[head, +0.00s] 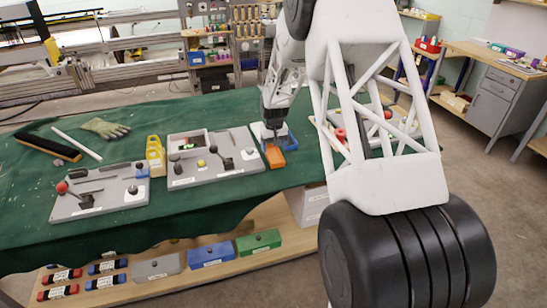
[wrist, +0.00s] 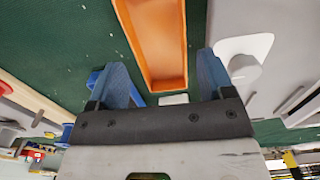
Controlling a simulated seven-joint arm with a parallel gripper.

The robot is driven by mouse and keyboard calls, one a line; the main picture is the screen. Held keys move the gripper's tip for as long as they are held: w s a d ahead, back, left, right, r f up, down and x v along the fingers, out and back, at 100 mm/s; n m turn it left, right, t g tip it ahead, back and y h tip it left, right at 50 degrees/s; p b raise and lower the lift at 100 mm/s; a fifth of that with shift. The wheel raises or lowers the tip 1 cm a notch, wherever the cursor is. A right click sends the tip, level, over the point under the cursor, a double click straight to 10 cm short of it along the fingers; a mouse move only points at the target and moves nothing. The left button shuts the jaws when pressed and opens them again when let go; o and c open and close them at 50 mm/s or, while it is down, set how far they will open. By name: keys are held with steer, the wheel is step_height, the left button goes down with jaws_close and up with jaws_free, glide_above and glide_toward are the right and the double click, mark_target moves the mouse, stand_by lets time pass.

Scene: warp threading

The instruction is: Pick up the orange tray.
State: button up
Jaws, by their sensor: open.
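The orange tray (head: 275,158) lies on the green-covered table near its front edge, just right of the grey boards. It is a narrow, open-topped tray and looks empty in the wrist view (wrist: 153,40). My gripper (wrist: 160,63) is open, with its two blue fingers apart. In the wrist view the near end of the tray appears between the fingers, with a gap on each side. In the head view my gripper (head: 271,132) is close to the far end of the tray. I cannot tell its exact height above the tray.
A grey board (head: 213,165) with fittings lies close to the tray's left in the head view. A yellow holder (head: 155,156) and another grey board (head: 100,196) stand further left. Green cloth is bare in front of the boards. Several bins sit on the lower shelf.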

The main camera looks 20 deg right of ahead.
mark_target(274, 158)
steer(key=shift+f, duration=2.05)
steer(key=shift+c, duration=0.3)
steer(key=shift+w, duration=0.1)
steer(key=c, duration=0.6)
steer(key=shift+r, duration=0.15)
steer(key=shift+c, duration=0.2)
steer(key=shift+r, duration=0.45)
steer(key=shift+s+r, duration=0.25)
steer(key=shift+r, duration=1)
steer(key=s+a+r, duration=0.1)
steer(key=s+a, duration=0.1)
steer(key=s, duration=1.3)
steer(key=shift+s+r, duration=0.2)
